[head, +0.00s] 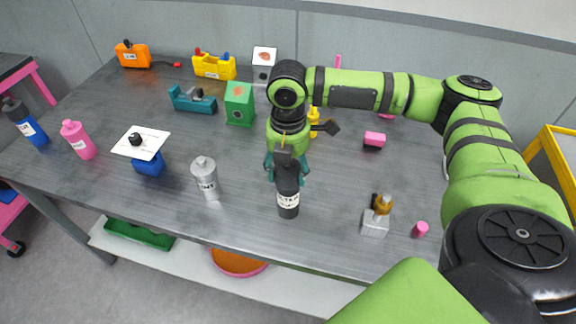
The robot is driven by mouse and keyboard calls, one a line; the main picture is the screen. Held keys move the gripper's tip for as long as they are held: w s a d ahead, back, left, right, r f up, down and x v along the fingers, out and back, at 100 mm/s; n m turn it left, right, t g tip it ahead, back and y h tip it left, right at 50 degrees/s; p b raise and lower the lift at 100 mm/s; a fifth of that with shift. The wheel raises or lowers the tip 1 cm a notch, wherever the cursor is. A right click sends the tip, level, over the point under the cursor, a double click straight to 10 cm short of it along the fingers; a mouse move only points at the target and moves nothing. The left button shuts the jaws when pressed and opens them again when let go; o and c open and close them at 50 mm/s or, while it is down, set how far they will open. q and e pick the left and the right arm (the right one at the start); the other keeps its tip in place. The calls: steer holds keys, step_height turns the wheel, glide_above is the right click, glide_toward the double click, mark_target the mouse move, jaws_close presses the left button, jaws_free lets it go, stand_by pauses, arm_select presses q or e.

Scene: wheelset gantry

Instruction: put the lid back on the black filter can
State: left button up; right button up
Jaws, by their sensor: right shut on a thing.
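The black filter can (288,202) stands upright near the front edge of the table, its white label facing me. My right gripper (287,168) points down over the can's top, with its teal fingers on either side. It is shut on a dark piece that looks like the lid, mostly hidden between the fingers. I cannot tell whether this piece touches the can's rim. My left gripper is out of view.
A grey can (206,180) stands just left of the black can. A glass jar (374,222) and a pink cylinder (420,229) are to the right. A green box (240,104) and teal vise (193,100) are behind. The tabletop (335,200) right of the can is clear.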

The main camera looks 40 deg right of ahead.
steer(key=o, duration=1.1)
steer(key=shift+o, duration=1.1)
steer(key=shift+r, duration=0.1)
steer(key=shift+r+p, duration=3.45)
steer(key=shift+p, duration=1.25)
